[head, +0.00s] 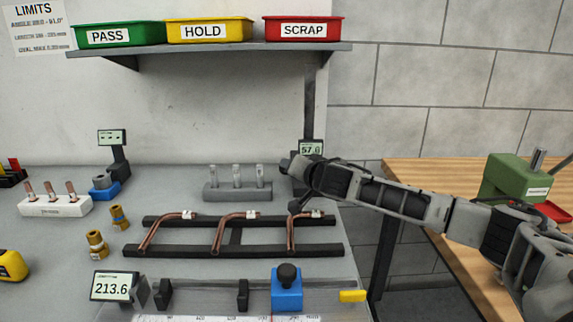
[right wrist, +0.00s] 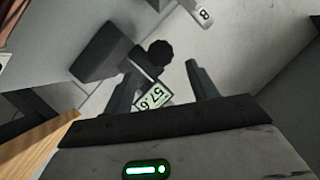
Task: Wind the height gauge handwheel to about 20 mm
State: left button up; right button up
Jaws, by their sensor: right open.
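The height gauge (head: 309,110) stands at the back right of the bench, with a dark upright column and a display (head: 311,149) reading 57.6. In the right wrist view its display (right wrist: 152,98) also reads 57.6. A dark ridged round knob, apparently the handwheel (right wrist: 159,52), shows beyond the fingertips there, between the two finger lines and apart from them. My right gripper (head: 290,185) is open and empty in front of the gauge; its two fingers (right wrist: 161,78) are spread. It hides the gauge's lower part in the head view. My left gripper is out of view.
A rack (head: 130,250) with three bent copper tubes lies in front of the gauge, close under my right gripper. A grey block with clear pins (head: 237,193) stands left of it. A length gauge with a blue slider (head: 287,292) is at the front. Bins sit on the shelf (head: 215,52) above.

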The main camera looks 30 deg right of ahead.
jog(key=x, duration=0.8)
jog(key=shift+a+r+p, duration=0.1)
jog(key=shift+p, duration=0.2)
jog(key=c, duration=1)
